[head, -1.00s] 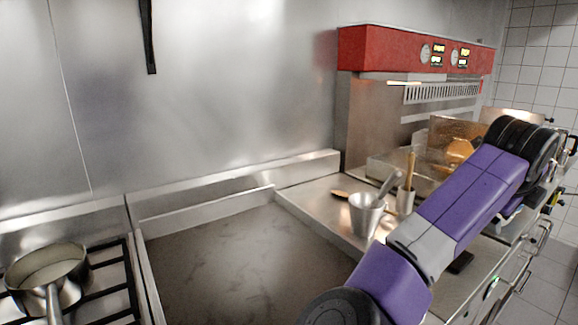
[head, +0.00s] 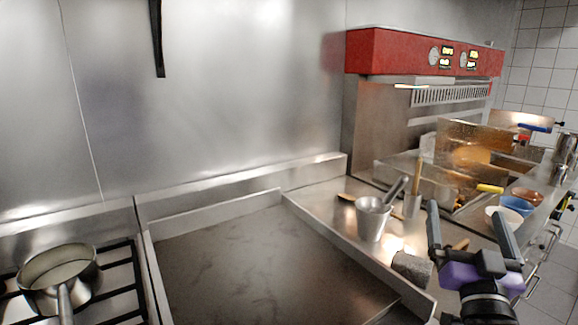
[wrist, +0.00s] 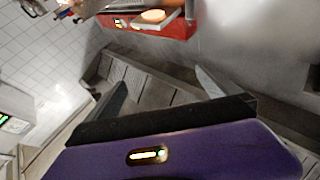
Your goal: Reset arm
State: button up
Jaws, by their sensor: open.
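My gripper (head: 470,228) is at the lower right of the head view, its two dark fingers pointing up and spread apart. Nothing is between the fingers. The gripper is in front of the counter on the right, near a dark grey block (head: 412,268). In the wrist view, the purple gripper body spans the bottom and the two fingers (wrist: 160,90) stand wide apart. The wrist view is tilted, with the red-fronted unit (wrist: 165,25) at the top.
A flat griddle (head: 260,265) fills the middle. A pot (head: 58,275) stands on the burner at left. A metal cup (head: 373,219) with utensils stands on the counter beside the griddle. Fryers with a yellow-handled basket (head: 490,188), a blue bowl (head: 516,205) and a white bowl (head: 502,217) are at right.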

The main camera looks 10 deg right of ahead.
jog(key=s+a+f+n+t+y, duration=0.1)
jog(key=s+a+f+n+y, duration=0.85)
jog(key=s+a+f, duration=0.35)
jog(key=s+a+f+m+g+p, duration=0.1)
jog(key=s+a+f+g, duration=0.2)
jog(key=s, duration=0.8)
jog(key=s+a+f+m+g+y, duration=0.1)
jog(key=s+a+f+g, duration=0.2)
jog(key=s, duration=0.8)
notch_tip(320, 180, down, 4)
jog(key=a, duration=0.2)
jog(key=shift+s+a+f+p, duration=0.2)
jog(key=shift+a+f+p, duration=0.05)
jog(key=shift+a+p, duration=0.15)
jog(key=shift+m+y, duration=0.25)
